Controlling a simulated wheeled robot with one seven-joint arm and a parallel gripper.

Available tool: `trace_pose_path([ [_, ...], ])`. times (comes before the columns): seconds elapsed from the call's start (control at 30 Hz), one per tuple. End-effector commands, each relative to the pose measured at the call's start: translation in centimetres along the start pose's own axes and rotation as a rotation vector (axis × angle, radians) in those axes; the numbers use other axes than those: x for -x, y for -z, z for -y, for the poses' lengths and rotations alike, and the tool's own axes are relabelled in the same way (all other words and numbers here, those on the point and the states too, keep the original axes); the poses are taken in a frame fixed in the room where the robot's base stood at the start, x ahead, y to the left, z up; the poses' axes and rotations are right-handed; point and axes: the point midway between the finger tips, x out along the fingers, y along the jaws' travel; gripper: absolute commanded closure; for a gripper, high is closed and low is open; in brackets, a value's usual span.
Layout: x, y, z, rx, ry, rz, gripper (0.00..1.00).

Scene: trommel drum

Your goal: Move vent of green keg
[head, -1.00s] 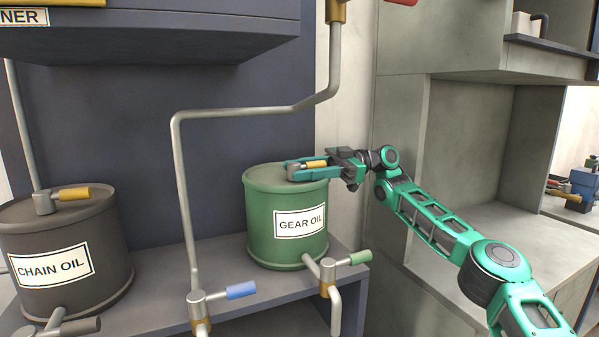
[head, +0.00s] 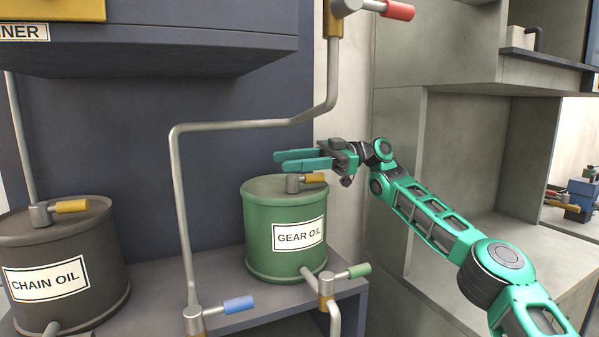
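The green keg (head: 265,240), labelled GEAR OIL, stands on the shelf at the picture's middle in the head view. Its vent (head: 293,184) is a small grey post on the lid with a yellow handle (head: 314,178) pointing right. My gripper (head: 285,160) is above the lid, over the vent, reaching in from the right. Its two teal fingers point left with a gap between them, and nothing shows between them. The handle lies below the fingers, apart from them.
A dark CHAIN OIL keg (head: 60,250) with its own yellow-handled vent stands at left. A bent grey pipe (head: 180,200) runs between the kegs. A blue-handled tap (head: 238,304) and a green-handled tap (head: 358,271) stick out in front. A red-handled valve (head: 398,11) is above.

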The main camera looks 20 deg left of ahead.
Motion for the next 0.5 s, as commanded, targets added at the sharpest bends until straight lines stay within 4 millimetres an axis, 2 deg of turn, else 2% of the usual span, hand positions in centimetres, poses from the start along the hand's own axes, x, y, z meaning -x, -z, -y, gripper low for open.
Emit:
trace_pose_path([
  [0.5,-7.3,5.0,1.7,0.003,0.000,0.003,0.63],
])
